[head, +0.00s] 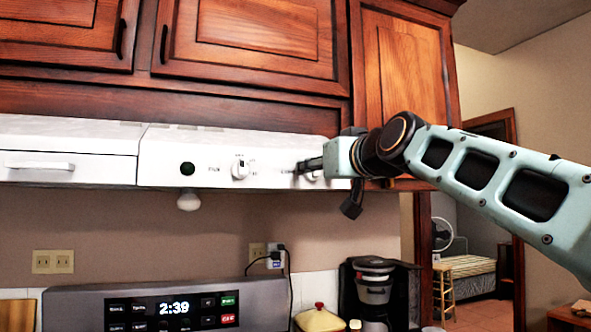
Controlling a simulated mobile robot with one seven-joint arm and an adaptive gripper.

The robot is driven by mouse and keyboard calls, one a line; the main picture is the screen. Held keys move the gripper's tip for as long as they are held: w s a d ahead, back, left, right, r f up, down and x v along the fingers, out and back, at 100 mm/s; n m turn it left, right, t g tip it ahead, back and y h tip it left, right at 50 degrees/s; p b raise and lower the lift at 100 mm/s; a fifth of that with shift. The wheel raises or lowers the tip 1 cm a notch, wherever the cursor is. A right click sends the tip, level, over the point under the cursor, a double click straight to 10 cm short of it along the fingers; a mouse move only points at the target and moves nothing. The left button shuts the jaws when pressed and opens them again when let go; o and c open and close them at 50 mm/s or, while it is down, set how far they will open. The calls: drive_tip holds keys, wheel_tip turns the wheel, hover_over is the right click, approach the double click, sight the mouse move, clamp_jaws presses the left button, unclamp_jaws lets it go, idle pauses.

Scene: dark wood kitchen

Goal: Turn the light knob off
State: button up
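The white range hood (210,145) runs under the cabinets and carries two white knobs on its front. One knob (240,169) is left of my gripper, clear of it, with small dark marks around it. The other knob (313,176) is at my gripper's dark fingers and partly hidden by them. My gripper (306,166) reaches in from the right, its fingers pointing left close to the hood front. I cannot tell whether it touches this knob or how far its fingers are apart. The markings are too small to read. A white bulb (188,202) hangs under the hood.
Wooden cabinets (255,60) are close above the hood. Below stand an oven panel (170,308), a yellow lidded pot (320,319) and a coffee maker (374,290). Wall outlets (53,262) are behind. A doorway opens at the right.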

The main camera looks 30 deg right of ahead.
drive_tip(key=shift+s, duration=0.1)
drive_tip(key=s+a, duration=0.1)
drive_tip(key=s, duration=1)
drive_tip(key=shift+s+a, duration=0.35)
drive_tip(key=w+a+f+n+g+y, duration=0.1)
drive_tip(key=a+f+g, duration=0.1)
drive_tip(key=a+f, duration=0.45)
drive_tip(key=a+f+g+y, duration=0.1)
drive_tip(key=a+f+g, duration=0.15)
drive_tip(key=f, duration=0.75)
drive_tip(key=w+a+f+n+g+y, duration=0.1)
drive_tip(key=a+f, duration=0.5)
drive_tip(key=f, duration=0.3)
drive_tip(key=s+a+f+g, duration=0.2)
drive_tip(key=s+f, duration=0.2)
drive_tip(key=f, duration=0.4)
drive_tip(key=s+a+f+g, duration=0.2)
drive_tip(key=s+f+g, duration=0.15)
drive_tip(key=f, duration=0.45)
drive_tip(key=s+a+f+g, duration=0.15)
drive_tip(key=s+f, duration=0.25)
drive_tip(key=f, duration=0.5)
wheel_tip(320, 180, up, 18)
drive_tip(key=p, duration=1.6)
drive_tip(key=shift+w+a+f+m, duration=0.2)
drive_tip(key=shift+a+f+m, duration=0.05)
drive_tip(key=shift+a+m, duration=0.05)
